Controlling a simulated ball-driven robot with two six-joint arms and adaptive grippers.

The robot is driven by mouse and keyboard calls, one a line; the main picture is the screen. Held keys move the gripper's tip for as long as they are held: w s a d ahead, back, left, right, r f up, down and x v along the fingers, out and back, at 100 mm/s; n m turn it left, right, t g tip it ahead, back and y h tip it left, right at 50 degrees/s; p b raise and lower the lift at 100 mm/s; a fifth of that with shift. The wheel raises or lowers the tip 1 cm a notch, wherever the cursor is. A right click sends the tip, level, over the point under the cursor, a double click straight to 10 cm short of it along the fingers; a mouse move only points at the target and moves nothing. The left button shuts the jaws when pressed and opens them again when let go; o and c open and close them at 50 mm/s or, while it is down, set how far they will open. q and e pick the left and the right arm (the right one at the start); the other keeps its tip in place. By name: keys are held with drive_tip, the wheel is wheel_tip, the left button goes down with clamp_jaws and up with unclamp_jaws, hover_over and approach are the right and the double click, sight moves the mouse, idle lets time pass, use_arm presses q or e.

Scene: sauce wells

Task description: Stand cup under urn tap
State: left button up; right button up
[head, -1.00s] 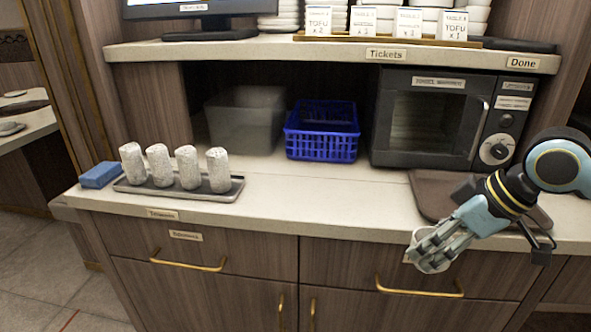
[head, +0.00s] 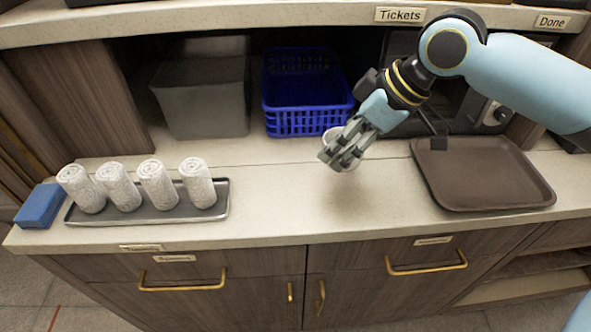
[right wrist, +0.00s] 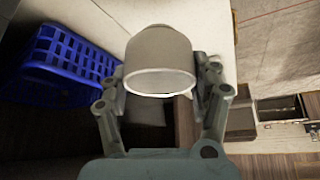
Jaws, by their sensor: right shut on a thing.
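A small pale cup (right wrist: 160,65) is between the fingers of my right gripper (right wrist: 163,100) in the right wrist view. The gripper is shut on it. In the head view my right gripper (head: 345,150) is above the counter, in front of the blue basket, and its fingers cover most of the cup (head: 333,134). The cup appears clear of the counter, with a shadow beneath it. No urn or tap is in view. My left gripper is not in view.
The counter (head: 290,205) is clear in the middle. A brown tray (head: 480,195) lies at right. A metal tray (head: 140,215) with several rolled towels (head: 158,184) and a blue sponge (head: 40,206) are at left. The blue basket (head: 300,95) and grey bin (head: 200,100) stand under the shelf (head: 240,15).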

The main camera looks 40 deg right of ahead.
drive_tip(key=w+a+f, duration=0.4)
drive_tip(key=w+a, duration=0.1)
drive_tip(key=shift+w+a+f, duration=0.1)
drive_tip(key=shift+w+f, duration=0.1)
drive_tip(key=shift+f, duration=0.05)
wheel_tip(320, 180, down, 4)
drive_tip(key=shift+s+r+p, duration=0.15)
drive_tip(key=shift+r+p, duration=0.1)
drive_tip(key=shift+p, duration=0.05)
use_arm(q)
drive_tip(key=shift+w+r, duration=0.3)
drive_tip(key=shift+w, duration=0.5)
use_arm(e)
drive_tip(key=shift+f, duration=0.15)
drive_tip(key=shift+f, duration=0.15)
drive_tip(key=o, duration=1.2)
drive_tip(key=shift+c, duration=0.2)
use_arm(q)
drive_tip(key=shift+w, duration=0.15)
use_arm(e)
drive_tip(key=shift+o, duration=0.2)
